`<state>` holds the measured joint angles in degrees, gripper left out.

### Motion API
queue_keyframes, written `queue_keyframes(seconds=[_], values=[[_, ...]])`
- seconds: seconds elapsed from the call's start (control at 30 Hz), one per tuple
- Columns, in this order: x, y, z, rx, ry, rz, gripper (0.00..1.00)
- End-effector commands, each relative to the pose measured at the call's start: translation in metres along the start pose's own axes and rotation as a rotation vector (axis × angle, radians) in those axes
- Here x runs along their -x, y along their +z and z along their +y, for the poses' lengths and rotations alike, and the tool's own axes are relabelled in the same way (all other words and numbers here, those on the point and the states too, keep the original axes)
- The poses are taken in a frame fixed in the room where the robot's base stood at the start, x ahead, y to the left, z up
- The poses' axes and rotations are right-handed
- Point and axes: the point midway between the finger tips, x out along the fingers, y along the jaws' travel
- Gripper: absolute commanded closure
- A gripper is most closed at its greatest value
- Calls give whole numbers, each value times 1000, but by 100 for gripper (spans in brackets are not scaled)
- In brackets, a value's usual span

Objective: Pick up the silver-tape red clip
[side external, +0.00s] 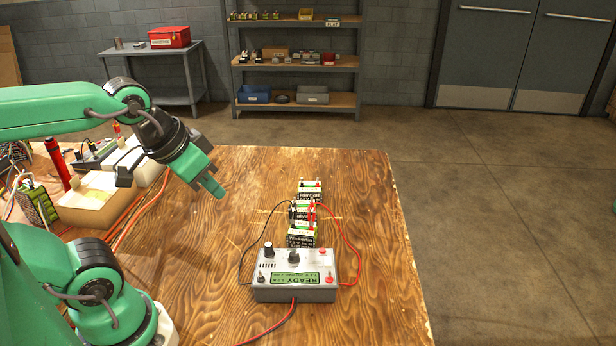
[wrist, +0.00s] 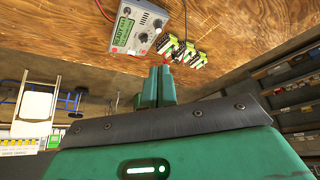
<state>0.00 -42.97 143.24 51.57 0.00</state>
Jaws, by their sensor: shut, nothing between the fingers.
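A red clip (side external: 311,208) stands at the middle battery (side external: 298,212) of a short row, on the end of a red lead. Silver tape on it is too small to make out. A black clip (side external: 293,210) sits to its left on a black lead. The grey charger (side external: 262,294), reading READY, lies in front of the row and shows in the wrist view (wrist: 150,17). My gripper (side external: 219,193) is above the table, left of the batteries and apart from them. Its green fingers (wrist: 158,72) are shut and empty. In the wrist view, the clips are too small to tell apart.
Other batteries (side external: 301,239) stand close before and behind the middle one. The red lead (side external: 356,262) loops right and the black lead (side external: 241,262) left. The table between gripper and batteries is clear.

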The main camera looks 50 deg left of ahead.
Motion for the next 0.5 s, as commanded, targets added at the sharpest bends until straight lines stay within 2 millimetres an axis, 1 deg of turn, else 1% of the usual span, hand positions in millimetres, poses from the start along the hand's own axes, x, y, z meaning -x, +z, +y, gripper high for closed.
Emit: queue_keyframes(seconds=[0.37, 0.43, 0.5], values=[[0, 0, 0, 0, 0, 0, 100], [0, 0, 0, 0, 0, 0, 90], [0, 0, 0, 0, 0, 0, 76]])
